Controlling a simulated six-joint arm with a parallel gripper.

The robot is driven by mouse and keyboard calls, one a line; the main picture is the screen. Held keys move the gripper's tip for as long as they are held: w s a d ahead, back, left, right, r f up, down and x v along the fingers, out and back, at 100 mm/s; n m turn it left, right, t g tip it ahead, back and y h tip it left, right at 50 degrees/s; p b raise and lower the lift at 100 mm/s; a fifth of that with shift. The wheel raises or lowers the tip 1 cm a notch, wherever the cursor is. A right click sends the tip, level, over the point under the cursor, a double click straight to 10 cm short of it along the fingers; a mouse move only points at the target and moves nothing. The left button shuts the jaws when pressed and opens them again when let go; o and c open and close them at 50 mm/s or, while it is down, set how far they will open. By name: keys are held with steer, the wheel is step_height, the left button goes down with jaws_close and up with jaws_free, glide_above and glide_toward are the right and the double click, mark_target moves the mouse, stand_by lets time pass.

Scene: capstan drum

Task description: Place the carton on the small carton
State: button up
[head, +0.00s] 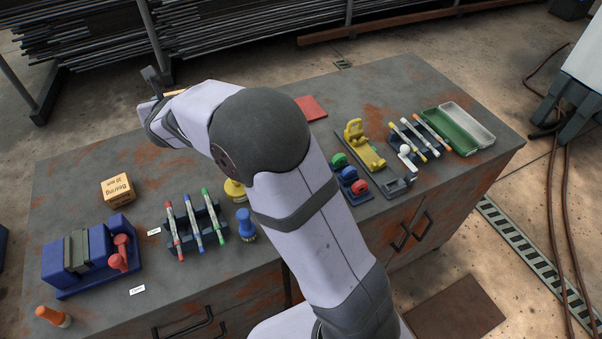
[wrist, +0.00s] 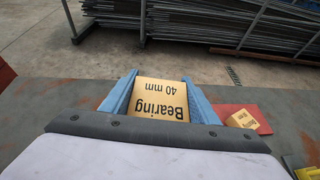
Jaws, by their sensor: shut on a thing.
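My gripper (wrist: 161,90) is shut on a tan carton (wrist: 160,98) printed "Bearing 40 mm", with a blue finger on each side of it. In the head view the gripper (head: 160,92) is at the far side of the bench, and only a sliver of the held carton (head: 175,92) shows. A smaller tan carton (wrist: 242,120) sits on a red mat to the right of the gripper in the wrist view, apart from it. The arm hides that carton in the head view. Another carton (head: 117,188), marked "Bearing" and apparently "30 mm", stands on the bench at left.
The red mat (head: 312,108) lies partly behind my arm. A blue holder (head: 95,258), a marker rack (head: 195,228) and a blue bottle (head: 245,225) stand at the near left. A yellow tool (head: 356,135) and a green tray (head: 445,130) are at right. Metal bars lie beyond the bench.

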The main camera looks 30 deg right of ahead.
steer(key=s+d+f+m+g+h+p, duration=0.1)
steer(key=s+d+f+m+g+h, duration=0.15)
steer(key=s+d+m+h, duration=0.4)
steer(key=s+d+f+m+g+h, duration=0.1)
steer(key=s+d+m+g+h, duration=0.3)
steer(key=s+d, duration=0.6)
steer(key=s+d+r+m+g+h, duration=0.2)
steer(key=s+d+m+g, duration=0.5)
steer(key=s, duration=0.5)
steer(key=shift+n+y, duration=0.35)
steer(key=shift+n, duration=0.1)
steer(key=shift+w+d+f+p, duration=0.15)
steer(key=shift+f+p, duration=0.1)
steer(key=shift+f, duration=2.25)
steer(key=shift+w+d+f+p, duration=0.1)
steer(key=shift+w+f+p, duration=0.1)
steer(key=shift+f, duration=2.3)
steer(key=o, duration=1.2)
steer(key=shift+f, duration=0.15)
steer(key=shift+c, duration=0.2)
